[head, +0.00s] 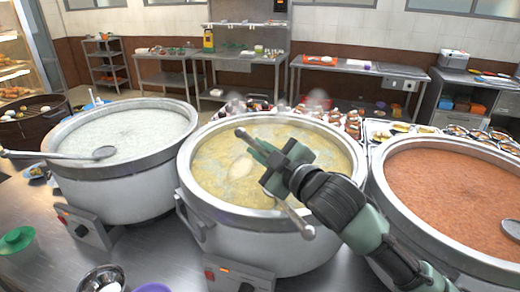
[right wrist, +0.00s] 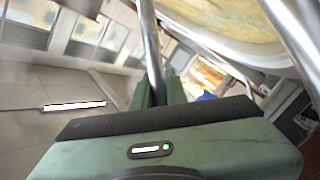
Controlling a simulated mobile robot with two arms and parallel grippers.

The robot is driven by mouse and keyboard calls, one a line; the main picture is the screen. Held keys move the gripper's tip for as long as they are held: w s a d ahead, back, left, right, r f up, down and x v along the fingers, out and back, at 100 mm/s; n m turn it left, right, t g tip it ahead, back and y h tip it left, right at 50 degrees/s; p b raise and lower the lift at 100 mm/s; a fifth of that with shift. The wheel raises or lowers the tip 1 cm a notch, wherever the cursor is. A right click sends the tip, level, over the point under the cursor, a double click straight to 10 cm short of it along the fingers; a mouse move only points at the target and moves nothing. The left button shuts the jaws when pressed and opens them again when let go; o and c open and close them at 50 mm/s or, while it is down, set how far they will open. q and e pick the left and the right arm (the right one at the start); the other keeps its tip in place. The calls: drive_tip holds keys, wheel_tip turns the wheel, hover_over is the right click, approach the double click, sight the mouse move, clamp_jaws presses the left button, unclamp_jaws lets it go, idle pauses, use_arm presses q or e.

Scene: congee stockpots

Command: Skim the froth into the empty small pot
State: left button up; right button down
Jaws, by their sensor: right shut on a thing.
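The middle stockpot (head: 268,243) holds yellowish congee (head: 215,160) with a pale froth patch (head: 240,166) near its centre. My right gripper (head: 270,158) is above this pot, shut on a metal rod-like handle (head: 246,139). The handle also runs up from the fingers in the right wrist view (right wrist: 150,45). A second metal length (head: 290,212) slants over the pot's front rim; I cannot tell if it is the same tool. No skimming head shows clearly. A small metal pot (head: 101,278) is cut by the bottom edge of the head view. My left gripper is out of view.
The left stockpot (head: 125,190) holds white congee with a ladle (head: 85,155) across it. The right stockpot (head: 448,232) holds orange-red congee with a ladle at its right edge. A green-lidded container (head: 16,240) and a purple item (head: 152,287) are on the counter.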

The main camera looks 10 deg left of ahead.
drive_tip(key=shift+r, duration=0.1)
wheel_tip(320, 180, up, 14)
drive_tip(key=p, duration=1.3)
drive_tip(key=shift+r+p, duration=0.25)
drive_tip(key=shift+p, duration=0.1)
drive_tip(key=shift+n+t+y+b, duration=0.3)
drive_tip(key=shift+n+b, duration=0.65)
drive_tip(key=shift+n, duration=0.15)
